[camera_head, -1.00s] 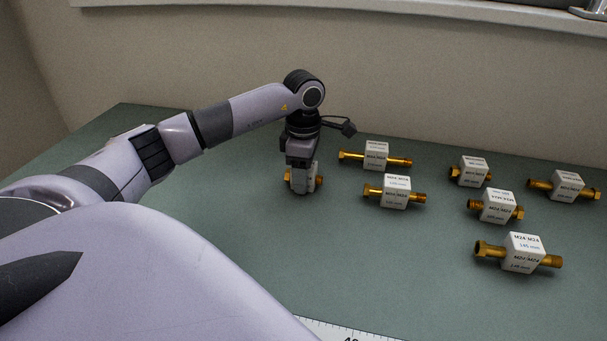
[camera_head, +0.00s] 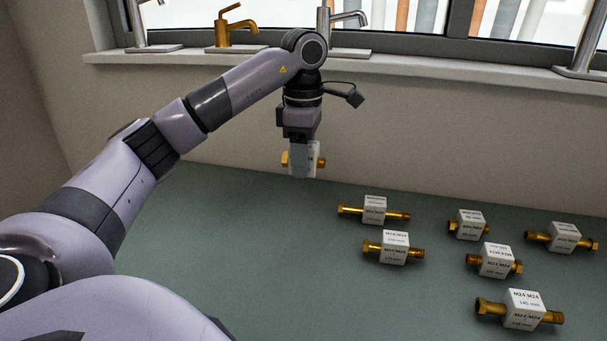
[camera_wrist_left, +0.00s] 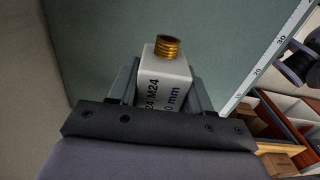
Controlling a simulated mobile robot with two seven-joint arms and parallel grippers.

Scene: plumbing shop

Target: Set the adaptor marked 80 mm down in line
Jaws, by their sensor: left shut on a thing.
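My left gripper (camera_head: 303,170) is shut on an adaptor (camera_wrist_left: 165,80), a white block with brass ends, and holds it above the green bench near the wall. Its brass end (camera_head: 285,159) sticks out to the left in the head view. In the left wrist view its label shows "24 M24" and "0 mm"; the first part of the length is hidden by the gripper. Other adaptors lie on the bench to the right: a back one (camera_head: 374,210), one in front of it (camera_head: 395,248), and several further right. My right gripper is not in view.
The front right adaptor (camera_head: 524,309) reads 145 mm. Other adaptors (camera_head: 466,224), (camera_head: 497,261) and (camera_head: 563,238) lie around it. A ruler (camera_wrist_left: 262,65) and a compartmented wooden tray (camera_wrist_left: 283,120) show in the left wrist view. The bench's left and middle are clear.

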